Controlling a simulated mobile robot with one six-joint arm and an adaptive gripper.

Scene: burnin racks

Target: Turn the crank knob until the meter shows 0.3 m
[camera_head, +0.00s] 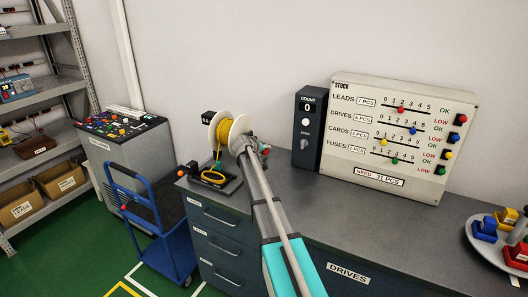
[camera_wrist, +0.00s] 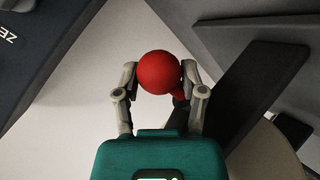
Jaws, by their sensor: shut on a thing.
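The crank knob (camera_wrist: 158,72) is a red ball in the wrist view. My gripper (camera_wrist: 160,78) has one finger on each side of it and is shut on it. A small red part of the knob also shows in the head view (camera_head: 266,150), just right of my arm's end. The white-flanged spool (camera_head: 228,133) with yellow cable stands on the bench's left end, partly behind my arm. The small black meter (camera_head: 208,117) is at the spool's upper left. Its reading is too small to make out. The crank arm is mostly hidden.
A round tray (camera_head: 480,238) with coloured bins is at the right. A blue cart (camera_head: 150,220) stands on the floor left.

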